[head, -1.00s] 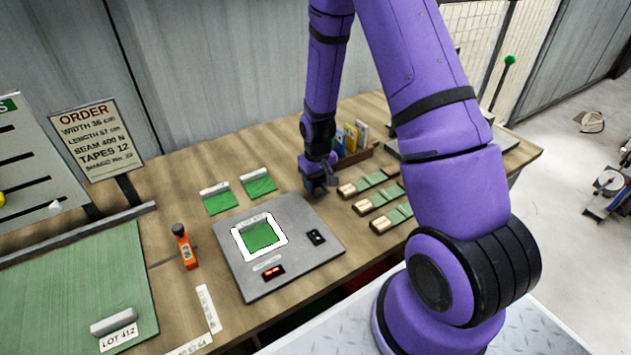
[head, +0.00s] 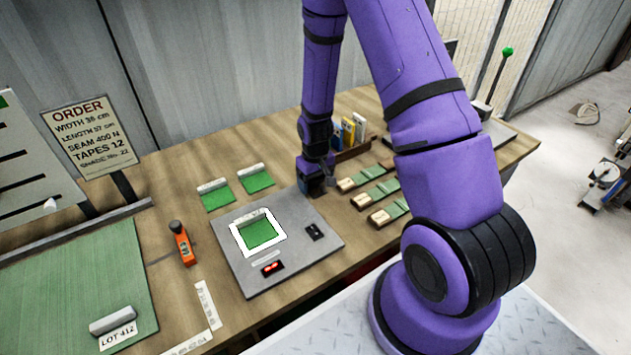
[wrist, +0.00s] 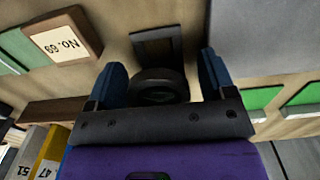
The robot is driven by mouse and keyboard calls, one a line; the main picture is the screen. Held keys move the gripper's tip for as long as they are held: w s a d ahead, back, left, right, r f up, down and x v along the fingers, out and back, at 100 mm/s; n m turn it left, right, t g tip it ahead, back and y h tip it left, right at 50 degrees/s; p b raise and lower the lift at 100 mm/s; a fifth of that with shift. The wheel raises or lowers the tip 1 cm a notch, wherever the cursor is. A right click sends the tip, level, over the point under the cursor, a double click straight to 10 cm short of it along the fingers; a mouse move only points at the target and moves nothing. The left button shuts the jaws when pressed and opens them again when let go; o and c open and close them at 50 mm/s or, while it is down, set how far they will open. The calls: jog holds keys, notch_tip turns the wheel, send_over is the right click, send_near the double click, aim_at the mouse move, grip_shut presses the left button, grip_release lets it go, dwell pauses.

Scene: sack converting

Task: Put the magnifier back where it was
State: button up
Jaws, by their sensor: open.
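In the wrist view a dark ring (wrist: 158,88) with a dark square frame (wrist: 157,44) beside it stands on the wooden bench; it looks like the magnifier. My gripper (wrist: 160,72) has its two blue fingers apart, one on each side of the ring, with gaps visible. Nothing shows as gripped. In the head view my gripper (head: 315,186) is low over the bench, just behind the grey device plate (head: 304,263). The magnifier cannot be made out there.
Green swatches (head: 257,181) lie left of my gripper. Swatches with wooden blocks (head: 367,188) lie to its right; one block reads No. 69 (wrist: 62,42). A rack of booklets (head: 350,135) stands behind. An orange tool (head: 182,244) stands left of the plate.

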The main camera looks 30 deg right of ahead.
notch_tip(320, 180, up, 12)
jog(key=s+a+r+t, duration=0.15)
jog(key=s+r, duration=0.25)
jog(key=r, duration=0.6)
jog(key=s+a+r+t, duration=0.15)
jog(key=s+r, duration=0.25)
jog(key=r, duration=0.7)
jog(key=s+a+r+t, duration=0.1)
jog(key=s+r, duration=0.4)
jog(key=s, duration=0.3)
jog(key=s+a+r+t, duration=0.1)
jog(key=s+r, duration=0.3)
jog(key=s, duration=0.4)
jog(key=shift+a+r, duration=0.35)
jog(key=shift+a, duration=0.45)
